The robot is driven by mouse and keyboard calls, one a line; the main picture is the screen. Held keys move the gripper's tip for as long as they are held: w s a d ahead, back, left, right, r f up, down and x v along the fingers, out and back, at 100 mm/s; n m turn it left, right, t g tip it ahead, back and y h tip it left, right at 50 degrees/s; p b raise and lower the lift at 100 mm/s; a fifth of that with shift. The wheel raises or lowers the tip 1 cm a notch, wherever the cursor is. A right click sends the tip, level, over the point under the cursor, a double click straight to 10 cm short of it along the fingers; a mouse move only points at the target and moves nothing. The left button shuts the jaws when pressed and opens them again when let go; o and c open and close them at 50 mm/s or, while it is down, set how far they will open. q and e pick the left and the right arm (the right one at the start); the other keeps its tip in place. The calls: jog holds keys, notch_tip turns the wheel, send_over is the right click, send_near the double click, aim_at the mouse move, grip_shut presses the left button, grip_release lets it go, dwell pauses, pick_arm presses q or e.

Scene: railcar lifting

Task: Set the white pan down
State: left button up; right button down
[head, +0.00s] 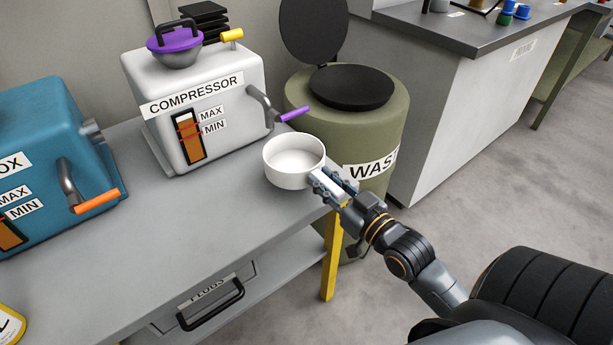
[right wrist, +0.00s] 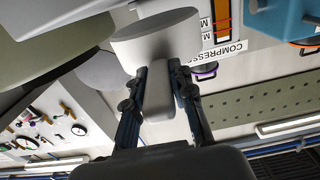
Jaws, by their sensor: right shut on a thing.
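The white pan (head: 294,163) is round and looks empty in the head view. It is level, at the right end of the grey table. My right gripper (head: 332,186) is shut on the pan's handle at the pan's lower right. In the right wrist view the pan (right wrist: 157,35) is beyond the fingers, with its handle between the fingertips of the gripper (right wrist: 158,85). I cannot tell whether the pan's base touches the table or hangs just above it. My left gripper is not in view.
The grey table (head: 200,215) has free room left of the pan. The white compressor (head: 195,100) with a purple-tipped spout stands just behind, and a blue box (head: 55,150) is at left. The green waste bin (head: 370,130) stands beyond the table's right edge.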

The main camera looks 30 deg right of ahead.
aim_at(314, 172)
jog(key=w, duration=0.5)
jog(key=shift+w+a, duration=0.15)
jog(key=shift+a, duration=0.05)
jog(key=shift+w, duration=0.45)
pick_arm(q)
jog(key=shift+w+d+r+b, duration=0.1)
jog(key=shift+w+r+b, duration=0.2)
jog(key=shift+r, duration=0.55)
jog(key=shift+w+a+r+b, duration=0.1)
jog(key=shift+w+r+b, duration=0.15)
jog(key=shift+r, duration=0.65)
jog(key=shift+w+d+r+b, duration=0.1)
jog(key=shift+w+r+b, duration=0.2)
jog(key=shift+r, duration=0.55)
pick_arm(e)
jog(key=shift+f, duration=1.7)
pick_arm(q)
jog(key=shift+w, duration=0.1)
pick_arm(e)
jog(key=shift+f, duration=0.2)
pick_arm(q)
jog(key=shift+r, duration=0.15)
pick_arm(e)
jog(key=c, duration=1.1)
grip_release()
jog(key=shift+s+r, duration=0.1)
jog(key=shift+r, duration=0.1)
